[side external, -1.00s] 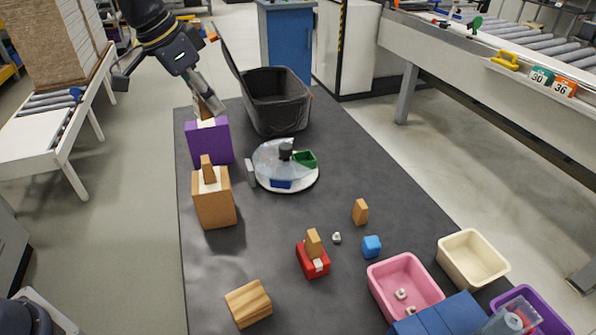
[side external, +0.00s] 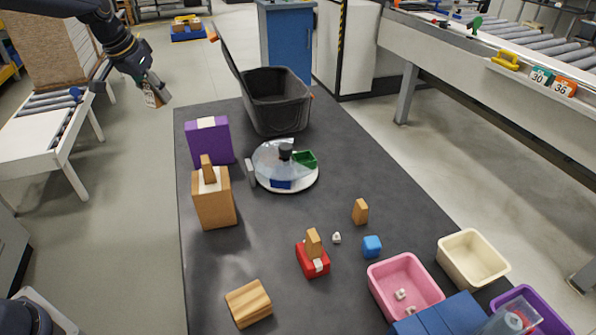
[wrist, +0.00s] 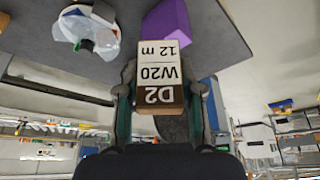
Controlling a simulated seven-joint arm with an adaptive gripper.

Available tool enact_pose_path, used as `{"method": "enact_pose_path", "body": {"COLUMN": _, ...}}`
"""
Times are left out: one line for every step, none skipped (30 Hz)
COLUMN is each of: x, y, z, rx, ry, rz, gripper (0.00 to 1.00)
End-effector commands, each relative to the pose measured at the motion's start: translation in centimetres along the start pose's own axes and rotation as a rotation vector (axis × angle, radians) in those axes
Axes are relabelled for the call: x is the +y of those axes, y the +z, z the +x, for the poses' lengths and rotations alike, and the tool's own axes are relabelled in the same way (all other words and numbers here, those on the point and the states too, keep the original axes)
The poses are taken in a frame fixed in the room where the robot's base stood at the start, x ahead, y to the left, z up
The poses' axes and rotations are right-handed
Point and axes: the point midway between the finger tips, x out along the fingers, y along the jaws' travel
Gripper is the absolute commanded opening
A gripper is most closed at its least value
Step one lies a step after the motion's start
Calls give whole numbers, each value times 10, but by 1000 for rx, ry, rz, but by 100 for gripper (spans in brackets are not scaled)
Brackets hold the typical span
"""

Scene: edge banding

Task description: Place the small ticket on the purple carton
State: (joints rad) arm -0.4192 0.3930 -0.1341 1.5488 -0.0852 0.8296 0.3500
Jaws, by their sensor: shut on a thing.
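The purple carton (side external: 210,145) stands upright at the far left of the dark mat, with a white patch on its top. It also shows at the top of the wrist view (wrist: 167,20). My gripper (side external: 153,90) is shut on a small ticket (wrist: 158,72), a block with a white and brown face reading "D2 W20 12 m". The ticket is in the air left of the carton, beyond the mat's left edge, and apart from the carton. In the side view the ticket (side external: 154,97) is small and partly covered by my fingers.
A brown carton (side external: 213,205) with a tan piece on top stands in front of the purple one. A clear-domed round tray (side external: 268,160) and an open dark bin (side external: 278,115) are to the right. A red block (side external: 314,265) also bears a tan piece.

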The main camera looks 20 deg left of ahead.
Motion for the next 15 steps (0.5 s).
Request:
{"method": "enact_pose_path", "body": {"x": -1, "y": -3, "z": 7, "rx": -1, "ry": 1, "rz": 1, "gripper": 15}}
{"method": "enact_pose_path", "body": {"x": -2, "y": -6, "z": 11, "rx": -2, "ry": 1, "rz": 1, "gripper": 15}}
{"method": "enact_pose_path", "body": {"x": -3, "y": -11, "z": 18, "rx": -2, "ry": 2, "rz": 1, "gripper": 15}}
{"method": "enact_pose_path", "body": {"x": -4, "y": -16, "z": 23, "rx": -1, "ry": 2, "rz": 1, "gripper": 15}}
{"method": "enact_pose_path", "body": {"x": -6, "y": -22, "z": 29, "rx": -1, "ry": 3, "rz": 1, "gripper": 15}}
{"method": "enact_pose_path", "body": {"x": -8, "y": -30, "z": 38, "rx": -1, "ry": 3, "rz": 1, "gripper": 15}}
{"method": "enact_pose_path", "body": {"x": -10, "y": -36, "z": 45, "rx": 0, "ry": 2, "rz": 1, "gripper": 15}}
{"method": "enact_pose_path", "body": {"x": -12, "y": -42, "z": 51, "rx": -1, "ry": 2, "rz": 1, "gripper": 15}}
{"method": "enact_pose_path", "body": {"x": -14, "y": -50, "z": 60, "rx": -1, "ry": 2, "rz": 2, "gripper": 15}}
{"method": "enact_pose_path", "body": {"x": -16, "y": -55, "z": 66, "rx": 0, "ry": 2, "rz": 2, "gripper": 15}}
{"method": "enact_pose_path", "body": {"x": -17, "y": -61, "z": 71, "rx": 0, "ry": 2, "rz": 2, "gripper": 15}}
{"method": "enact_pose_path", "body": {"x": -19, "y": -66, "z": 80, "rx": -2, "ry": 2, "rz": 1, "gripper": 15}}
{"method": "enact_pose_path", "body": {"x": -20, "y": -68, "z": 89, "rx": -3, "ry": 3, "rz": 0, "gripper": 15}}
{"method": "enact_pose_path", "body": {"x": -21, "y": -70, "z": 97, "rx": -3, "ry": 3, "rz": 0, "gripper": 15}}
{"method": "enact_pose_path", "body": {"x": -23, "y": -72, "z": 106, "rx": -3, "ry": 2, "rz": 0, "gripper": 15}}
